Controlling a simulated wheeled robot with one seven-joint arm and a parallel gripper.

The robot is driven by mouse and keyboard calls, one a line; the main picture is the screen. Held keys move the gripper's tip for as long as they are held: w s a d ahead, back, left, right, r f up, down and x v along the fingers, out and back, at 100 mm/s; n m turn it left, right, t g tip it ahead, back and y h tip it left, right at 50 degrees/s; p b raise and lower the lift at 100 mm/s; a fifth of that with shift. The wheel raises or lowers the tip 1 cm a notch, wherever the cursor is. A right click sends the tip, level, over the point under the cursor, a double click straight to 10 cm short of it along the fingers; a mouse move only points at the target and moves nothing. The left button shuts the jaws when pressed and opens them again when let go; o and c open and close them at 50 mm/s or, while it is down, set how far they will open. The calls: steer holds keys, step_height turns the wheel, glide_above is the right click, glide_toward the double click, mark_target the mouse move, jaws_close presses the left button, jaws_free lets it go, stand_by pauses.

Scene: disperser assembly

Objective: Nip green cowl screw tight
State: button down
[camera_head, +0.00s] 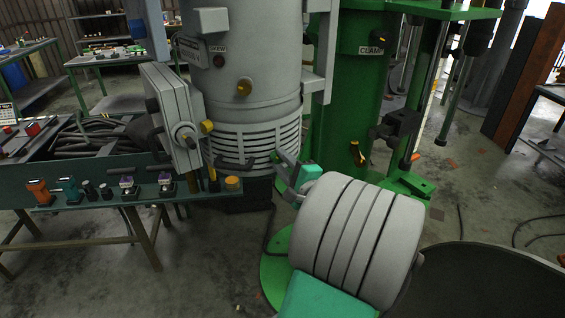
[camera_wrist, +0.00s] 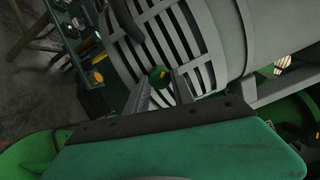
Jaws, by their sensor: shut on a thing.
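The green cowl screw (camera_wrist: 158,75) sits on the pale slotted cowl (camera_wrist: 205,40) in the wrist view, its head showing between my two fingertips. My gripper (camera_wrist: 165,84) is shut on it, with one finger on either side. In the head view my gripper (camera_head: 282,158) reaches the lower right side of the slotted cowl (camera_head: 248,142), below the grey motor housing (camera_head: 262,60). The screw itself is hard to make out there, partly hidden by my fingers.
A dark green bench (camera_head: 100,190) with several small coloured parts stands at the left. A grey box (camera_head: 170,115) with a yellow knob is beside the housing. A green column (camera_head: 350,80) labelled CLAMP stands close behind at the right.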

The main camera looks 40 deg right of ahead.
steer(key=c, duration=1.4)
jaws_free()
steer(key=shift+r, duration=0.25)
steer(key=o, duration=0.3)
steer(key=shift+f, duration=0.15)
steer(key=shift+s+f, duration=0.1)
steer(key=shift+s, duration=0.2)
steer(key=b+v, duration=0.2)
steer(key=v, duration=0.5)
steer(key=shift+s+a, duration=0.1)
steer(key=shift+s, duration=0.05)
